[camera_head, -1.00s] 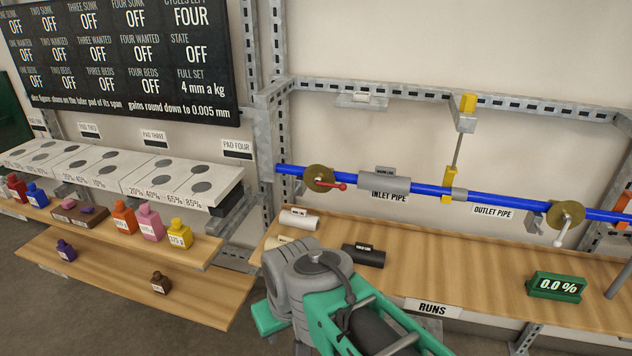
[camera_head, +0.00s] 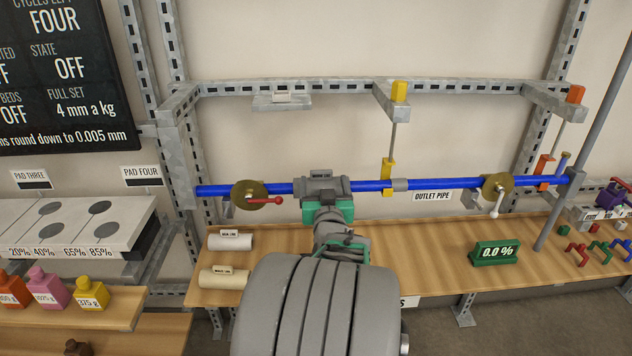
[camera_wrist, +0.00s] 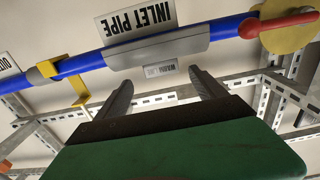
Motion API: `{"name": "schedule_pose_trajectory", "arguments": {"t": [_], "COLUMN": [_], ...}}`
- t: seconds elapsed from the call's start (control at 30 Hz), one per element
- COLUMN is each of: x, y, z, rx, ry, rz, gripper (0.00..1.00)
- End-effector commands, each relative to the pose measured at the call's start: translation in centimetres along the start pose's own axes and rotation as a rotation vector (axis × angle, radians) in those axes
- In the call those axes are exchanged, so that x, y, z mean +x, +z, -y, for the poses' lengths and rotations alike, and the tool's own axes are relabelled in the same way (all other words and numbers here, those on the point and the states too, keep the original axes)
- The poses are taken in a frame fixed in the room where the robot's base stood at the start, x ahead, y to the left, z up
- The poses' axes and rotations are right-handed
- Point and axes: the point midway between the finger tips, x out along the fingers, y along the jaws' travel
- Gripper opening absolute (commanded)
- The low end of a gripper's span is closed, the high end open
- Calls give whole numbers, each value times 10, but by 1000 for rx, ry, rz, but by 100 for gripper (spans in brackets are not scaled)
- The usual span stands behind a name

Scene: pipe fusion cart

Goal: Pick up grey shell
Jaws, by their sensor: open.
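The grey shell (camera_head: 300,187) is a grey half-round sleeve on the blue pipe, right of the brass-coloured valve disc. In the wrist view the grey shell (camera_wrist: 155,48) lies across the blue pipe, beyond my fingertips. My gripper (camera_head: 322,190) is in front of it and hides much of it in the head view. In the wrist view my gripper (camera_wrist: 160,80) is open, its two fingers apart and nothing visible between them but a small label plate (camera_wrist: 160,70). Whether the fingers touch the shell cannot be told.
The blue pipe (camera_head: 445,183) carries a red-handled valve (camera_head: 250,195) on the left and a white-handled valve (camera_head: 496,190) on the right. A yellow clamp (camera_head: 387,175) stands right of the shell. Pale sleeves (camera_head: 230,240) lie on the wooden shelf (camera_head: 420,250) below. A green readout (camera_head: 495,253) stands there.

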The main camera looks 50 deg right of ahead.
Motion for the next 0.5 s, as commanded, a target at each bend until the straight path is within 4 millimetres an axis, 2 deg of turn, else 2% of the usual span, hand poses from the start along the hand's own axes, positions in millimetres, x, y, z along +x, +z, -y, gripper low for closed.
{"name": "schedule_pose_trajectory", "arguments": {"t": [0.3, 0.5], "x": [49, 56], "y": [0, 1], "z": [3, 2], "rx": [0, 0], "ry": [-2, -1], "rz": [4, 2], "gripper": [80, 80]}}
